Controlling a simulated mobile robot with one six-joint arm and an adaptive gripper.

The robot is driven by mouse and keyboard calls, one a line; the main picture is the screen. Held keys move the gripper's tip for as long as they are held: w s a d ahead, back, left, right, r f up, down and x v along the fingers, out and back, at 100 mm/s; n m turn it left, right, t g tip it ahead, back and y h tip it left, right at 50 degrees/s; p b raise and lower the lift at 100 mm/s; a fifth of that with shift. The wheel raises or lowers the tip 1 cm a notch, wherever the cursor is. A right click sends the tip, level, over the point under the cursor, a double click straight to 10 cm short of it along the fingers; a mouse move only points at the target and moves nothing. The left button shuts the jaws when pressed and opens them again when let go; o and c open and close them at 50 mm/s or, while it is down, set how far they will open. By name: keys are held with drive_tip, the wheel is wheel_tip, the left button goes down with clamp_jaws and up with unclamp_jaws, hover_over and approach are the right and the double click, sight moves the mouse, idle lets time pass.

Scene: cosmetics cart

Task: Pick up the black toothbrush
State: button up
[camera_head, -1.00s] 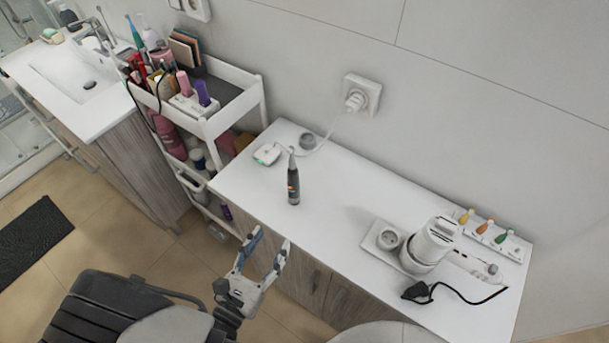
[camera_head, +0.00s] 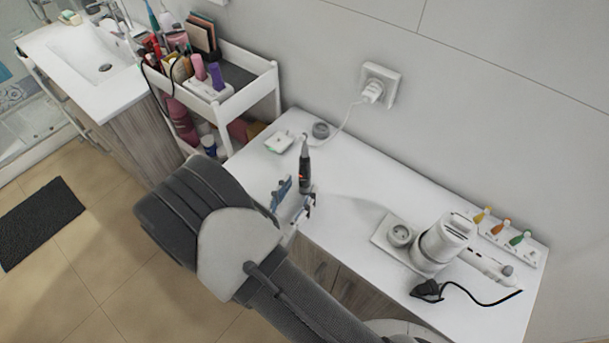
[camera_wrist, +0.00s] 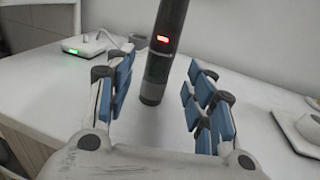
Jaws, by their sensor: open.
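The black toothbrush (camera_head: 305,168) stands upright on the white counter in the head view, with a small red light on its body. In the wrist view the toothbrush (camera_wrist: 163,55) rises between the two blue-padded fingers, a little beyond their tips, its top cut off by the frame. My gripper (camera_head: 294,192) is open and empty, close in front of the toothbrush at the counter's front edge. In the wrist view my gripper (camera_wrist: 158,90) has a clear gap on each side of the toothbrush. It does not appear to touch it.
A white charger (camera_head: 279,142) and a grey round item (camera_head: 321,130) lie behind the toothbrush. A loaded cart (camera_head: 262,105) stands at the left.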

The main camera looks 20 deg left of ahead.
sight(302, 184)
drive_tip(key=w, duration=0.4)
drive_tip(key=shift+w+d+b, duration=0.15)
drive_tip(key=shift+d+b, duration=0.15)
drive_tip(key=shift+b, duration=0.1)
drive_tip(key=shift+c, duration=0.3)
clamp_jaws()
